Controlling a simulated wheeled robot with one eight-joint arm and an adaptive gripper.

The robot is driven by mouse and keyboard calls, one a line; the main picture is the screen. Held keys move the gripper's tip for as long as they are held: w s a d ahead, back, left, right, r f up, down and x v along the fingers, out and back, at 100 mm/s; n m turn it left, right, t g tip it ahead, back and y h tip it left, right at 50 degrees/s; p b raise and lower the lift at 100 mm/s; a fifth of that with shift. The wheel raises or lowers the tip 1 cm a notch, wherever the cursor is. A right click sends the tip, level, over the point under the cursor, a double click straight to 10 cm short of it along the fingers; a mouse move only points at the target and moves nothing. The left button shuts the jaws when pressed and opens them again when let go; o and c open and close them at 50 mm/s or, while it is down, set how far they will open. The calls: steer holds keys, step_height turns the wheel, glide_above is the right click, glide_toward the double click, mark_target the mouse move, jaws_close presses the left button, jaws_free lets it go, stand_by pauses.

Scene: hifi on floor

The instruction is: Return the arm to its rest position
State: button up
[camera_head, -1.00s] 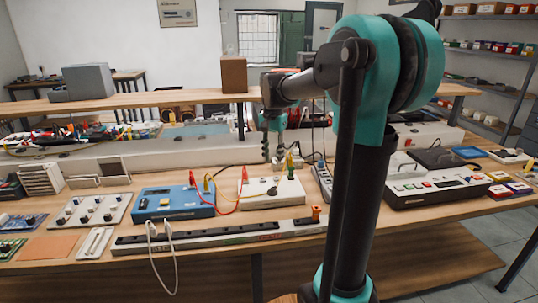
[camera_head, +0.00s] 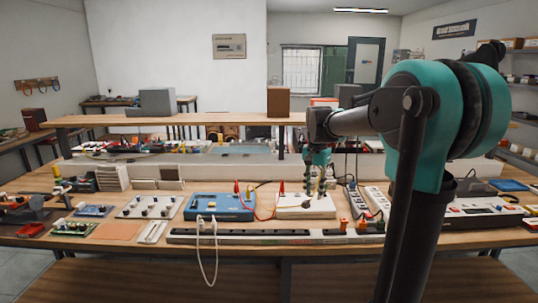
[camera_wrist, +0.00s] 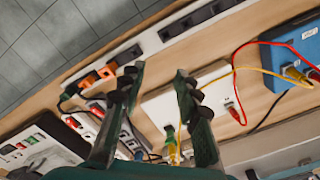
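My arm stands on the right in the head view, with a teal shoulder (camera_head: 440,110) and a dark link reaching left over the bench. My gripper (camera_head: 318,190) points down over the white box (camera_head: 303,207) on the bench. In the wrist view my gripper (camera_wrist: 157,74) has its two dark fingers spread apart, with nothing held between them. The white box (camera_wrist: 200,95) lies beyond the fingers there. The exact gap between fingertips and box is hard to tell.
A blue box (camera_head: 220,207) with red and yellow leads sits left of the white box. A long power strip (camera_head: 270,237) runs along the bench front. A raised shelf (camera_head: 190,120) spans behind. A white-and-black instrument (camera_head: 480,213) is at right.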

steer(key=s+d+f+n+t, duration=0.2)
steer(key=s+f+n, duration=0.2)
steer(key=s+f, duration=0.6)
steer(key=s+d+f+n+t, duration=0.1)
steer(key=s+f+n, duration=0.3)
steer(key=s+f, duration=0.5)
steer(key=s+t, duration=0.1)
steer(key=s, duration=0.3)
steer(key=shift+d+f, duration=0.35)
